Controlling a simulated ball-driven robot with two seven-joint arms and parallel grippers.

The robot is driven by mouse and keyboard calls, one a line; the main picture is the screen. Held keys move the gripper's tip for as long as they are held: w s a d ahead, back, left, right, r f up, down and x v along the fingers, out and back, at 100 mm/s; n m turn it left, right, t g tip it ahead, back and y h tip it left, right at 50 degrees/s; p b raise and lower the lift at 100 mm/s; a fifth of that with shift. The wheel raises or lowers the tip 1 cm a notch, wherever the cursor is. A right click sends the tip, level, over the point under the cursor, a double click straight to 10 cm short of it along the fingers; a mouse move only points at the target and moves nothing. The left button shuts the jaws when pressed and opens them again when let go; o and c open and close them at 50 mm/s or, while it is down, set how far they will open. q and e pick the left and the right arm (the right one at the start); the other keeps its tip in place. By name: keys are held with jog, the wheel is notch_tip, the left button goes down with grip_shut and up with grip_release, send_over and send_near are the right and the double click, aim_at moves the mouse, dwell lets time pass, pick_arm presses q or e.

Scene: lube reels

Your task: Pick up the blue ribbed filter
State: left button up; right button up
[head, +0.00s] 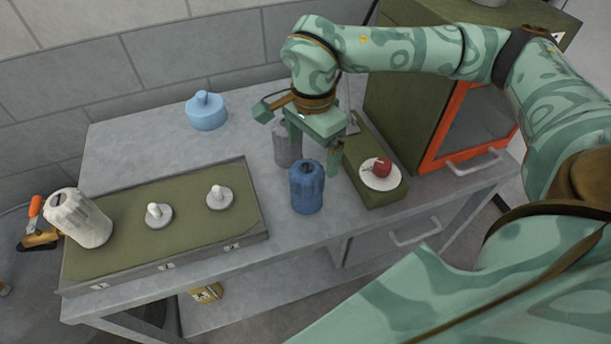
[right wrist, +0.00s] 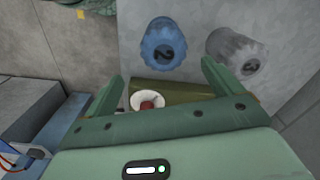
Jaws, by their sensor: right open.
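The blue ribbed filter (head: 307,188) stands upright on the grey bench, just left of the small green block. It also shows in the right wrist view (right wrist: 163,44), beyond the fingertips. My right gripper (head: 312,158) is open and empty, above and behind the filter in the head view. In the right wrist view its two fingers (right wrist: 162,75) are spread apart, with the blue filter ahead of the gap between them and not between the fingers. A grey ribbed filter (head: 286,146) stands behind the blue one, partly hidden by the gripper; it shows in the right wrist view (right wrist: 236,50).
A green cabinet (head: 400,110) with an orange door frame stands right. A green tray (head: 120,215) with two pegs and a white ribbed filter (head: 78,217) lies left. A light blue container (head: 206,112) stands at the back.

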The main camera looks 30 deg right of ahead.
aim_at(307, 168)
jog(key=f, duration=0.5)
jog(key=f+b, duration=0.1)
jog(key=f, duration=0.1)
jog(key=shift+w+a+f, duration=0.3)
jog(key=shift+w+f, duration=0.05)
jog(key=shift+c, duration=0.3)
jog(key=shift+r, duration=0.1)
jog(key=c, duration=1.5)
jog(key=shift+o, duration=0.2)
